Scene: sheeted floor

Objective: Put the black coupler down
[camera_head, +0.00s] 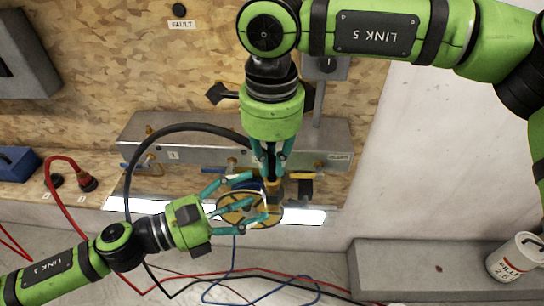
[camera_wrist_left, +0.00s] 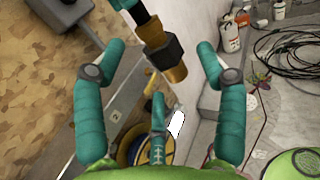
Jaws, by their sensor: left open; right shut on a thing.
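The black coupler (camera_wrist_left: 160,55), a dark sleeve with a brass end, hangs in the left wrist view between the spread fingers of my left gripper (camera_wrist_left: 150,65). In the head view its brass part (camera_head: 273,188) shows below my right gripper (camera_head: 271,175), which is shut on it. The coupler's upper part is mostly hidden by the right fingers. My left gripper (camera_head: 246,197) is open and comes in from the lower left, its fingers around the coupler's lower end. I see no clear contact between the left fingers and the coupler.
A grey manifold (camera_head: 205,155) with valves is mounted on the chipboard wall. A black hose (camera_head: 135,165) arches in front of it. A round yellow-and-black object (camera_head: 235,212) lies below the left fingers. Red and blue cables cross the floor. A grey ledge (camera_head: 420,258) carries a white can (camera_head: 514,258).

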